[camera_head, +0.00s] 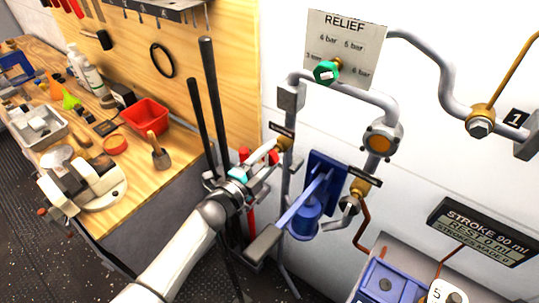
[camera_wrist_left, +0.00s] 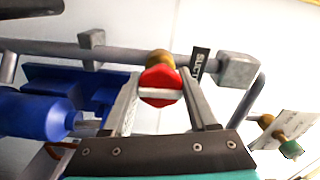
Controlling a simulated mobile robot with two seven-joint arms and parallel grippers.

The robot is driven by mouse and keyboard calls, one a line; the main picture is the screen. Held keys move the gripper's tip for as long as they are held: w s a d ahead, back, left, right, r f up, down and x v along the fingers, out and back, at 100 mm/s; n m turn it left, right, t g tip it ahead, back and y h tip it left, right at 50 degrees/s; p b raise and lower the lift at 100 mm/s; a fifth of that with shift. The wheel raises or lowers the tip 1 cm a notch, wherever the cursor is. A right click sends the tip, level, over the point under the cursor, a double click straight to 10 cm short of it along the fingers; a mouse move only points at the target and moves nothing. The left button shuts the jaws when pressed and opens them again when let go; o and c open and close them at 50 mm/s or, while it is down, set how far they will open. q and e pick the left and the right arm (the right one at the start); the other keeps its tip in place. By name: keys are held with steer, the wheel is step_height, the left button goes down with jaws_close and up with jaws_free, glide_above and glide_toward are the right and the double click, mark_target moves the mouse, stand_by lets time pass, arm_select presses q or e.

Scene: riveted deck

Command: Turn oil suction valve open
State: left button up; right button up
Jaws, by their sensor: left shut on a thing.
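The oil suction valve has a red handle (camera_wrist_left: 160,86) on a brass body (camera_wrist_left: 158,58), beside a dark label reading "SUCT" (camera_wrist_left: 198,66) on a grey pipe. My left gripper (camera_wrist_left: 164,94) has a finger on each side of the red handle and is shut on it. In the head view my left gripper (camera_head: 264,172) reaches the brass valve body (camera_head: 285,144) on the upright pipe; its fingers partly hide the handle. The handle's exact angle is hard to tell. My right gripper is not in view.
A blue pump (camera_head: 305,217) stands right of the valve, with another labelled brass valve (camera_head: 360,188) beyond it. A green relief knob (camera_head: 326,72) sits above. Tall black bars (camera_head: 208,90) stand close left, near a workbench with a red bin (camera_head: 146,116).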

arm_select(q)
steer(key=o, duration=1.4)
steer(key=v, duration=1.5)
steer(key=shift+s+a+b, duration=0.1)
steer(key=shift+s+b, duration=0.05)
steer(key=shift+b, duration=0.2)
